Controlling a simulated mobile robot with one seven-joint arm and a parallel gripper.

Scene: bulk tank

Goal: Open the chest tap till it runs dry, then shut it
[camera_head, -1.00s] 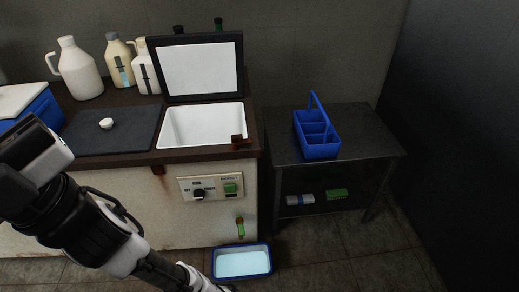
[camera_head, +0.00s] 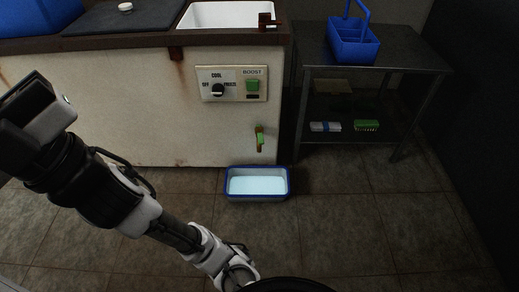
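The chest (camera_head: 130,110) is a pale, rust-streaked cabinet with a dark top. Its tap (camera_head: 260,138), small with a green handle, sits low on the front, near the right end. The handle looks roughly upright. I see no stream from the tap. A blue-rimmed tub (camera_head: 257,196) stands on the floor just below it and holds pale liquid. My arm crosses the lower left, and its far end, where my gripper seems to be (camera_head: 238,272), is at the bottom edge. It is apart from the tap, and its fingers cannot be made out.
A control panel (camera_head: 231,83) with a black knob and a green switch is above the tap. A dark metal table (camera_head: 410,52) at the right holds a blue caddy (camera_head: 352,45), with a green brush (camera_head: 366,125) on its lower shelf.

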